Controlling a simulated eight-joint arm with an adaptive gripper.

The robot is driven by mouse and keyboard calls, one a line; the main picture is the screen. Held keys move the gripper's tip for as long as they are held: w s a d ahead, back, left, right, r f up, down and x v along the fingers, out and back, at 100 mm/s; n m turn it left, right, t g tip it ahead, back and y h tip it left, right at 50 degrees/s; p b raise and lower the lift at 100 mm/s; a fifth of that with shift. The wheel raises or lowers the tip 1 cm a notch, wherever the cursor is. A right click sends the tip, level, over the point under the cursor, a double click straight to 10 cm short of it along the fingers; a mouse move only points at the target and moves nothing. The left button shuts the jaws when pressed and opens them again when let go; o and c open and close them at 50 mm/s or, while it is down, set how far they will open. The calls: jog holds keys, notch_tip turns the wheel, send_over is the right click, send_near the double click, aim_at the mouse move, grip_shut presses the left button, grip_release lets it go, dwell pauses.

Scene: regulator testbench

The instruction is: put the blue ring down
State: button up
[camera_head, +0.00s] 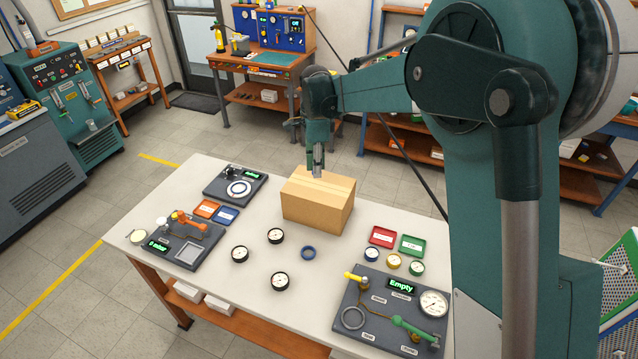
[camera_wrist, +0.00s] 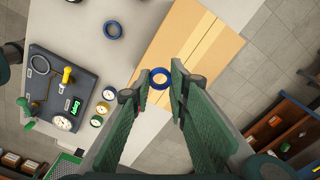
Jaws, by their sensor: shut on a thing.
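My gripper (camera_head: 317,172) points down over the cardboard box (camera_head: 317,207) on the white table. In the wrist view my gripper (camera_wrist: 160,82) is shut on a blue ring (camera_wrist: 160,77), held between the fingertips, with the box (camera_wrist: 190,45) behind it. I cannot tell whether the held ring touches the box; I cannot make it out in the head view. A second blue ring (camera_head: 308,252) lies flat on the table in front of the box, and it also shows in the wrist view (camera_wrist: 113,30).
Several black-rimmed gauges (camera_head: 276,236) stand near the loose ring. A dark regulator panel (camera_head: 375,320) reading "Empty" is at the front right, by red (camera_head: 383,236) and green (camera_head: 411,245) trays. More panels (camera_head: 183,243) are on the left. Bare table lies left of the box.

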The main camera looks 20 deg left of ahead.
jog(key=shift+w+a+r, duration=0.15)
jog(key=shift+w+r, duration=0.15)
jog(key=shift+w, duration=0.1)
send_over(317, 193)
jog(key=shift+f, duration=3.15)
jog(key=shift+f+p, duration=0.35)
jog(key=shift+f, duration=1.5)
jog(key=shift+f, duration=0.15)
